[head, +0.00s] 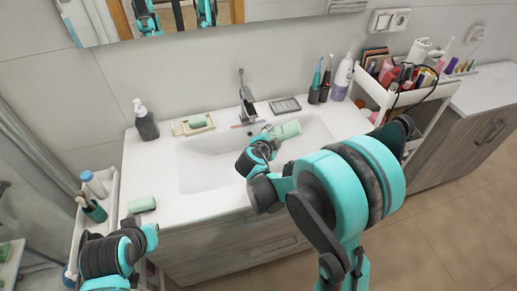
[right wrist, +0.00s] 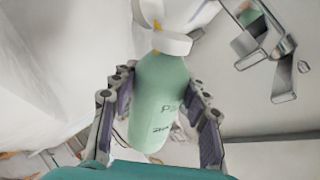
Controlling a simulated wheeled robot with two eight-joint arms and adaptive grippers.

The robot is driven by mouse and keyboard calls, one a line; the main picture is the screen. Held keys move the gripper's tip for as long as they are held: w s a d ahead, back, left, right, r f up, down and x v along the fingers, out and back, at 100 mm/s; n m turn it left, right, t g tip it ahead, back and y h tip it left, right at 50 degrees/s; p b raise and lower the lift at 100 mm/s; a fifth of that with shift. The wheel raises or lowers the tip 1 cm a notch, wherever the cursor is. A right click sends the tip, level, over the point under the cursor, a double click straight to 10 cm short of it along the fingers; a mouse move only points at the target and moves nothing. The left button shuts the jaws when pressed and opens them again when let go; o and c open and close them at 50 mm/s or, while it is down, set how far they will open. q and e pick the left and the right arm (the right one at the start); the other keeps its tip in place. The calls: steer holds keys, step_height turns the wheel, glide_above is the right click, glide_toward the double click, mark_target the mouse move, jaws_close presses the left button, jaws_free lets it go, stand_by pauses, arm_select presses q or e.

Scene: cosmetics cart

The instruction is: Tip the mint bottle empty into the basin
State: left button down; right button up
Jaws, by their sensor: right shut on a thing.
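The mint bottle (head: 287,130) is in my right gripper (head: 268,138), held over the right part of the white basin (head: 208,168). It leans far over, nearly lying on its side in the head view. In the right wrist view the mint bottle (right wrist: 158,98) sits between the two fingers of the right gripper (right wrist: 160,112), with a white part at its top end and dark lettering on its side. I cannot see any liquid flowing. My left gripper (head: 148,232) is low at the counter's front left, away from the bottle; its fingers are unclear.
The faucet (head: 246,98) stands behind the basin, close to the held bottle. A mint block (head: 142,204) lies on the counter at left. A dark soap dispenser (head: 146,121) and soap dish (head: 193,123) stand at the back. A full cosmetics cart (head: 402,88) is at right.

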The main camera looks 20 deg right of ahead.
steer(key=shift+w+a+r+n+h+b, duration=0.1)
steer(key=shift+a+r+n+h+b, duration=0.35)
steer(key=shift+n+h+b, duration=0.4)
stand_by(1.7)
stand_by(1.5)
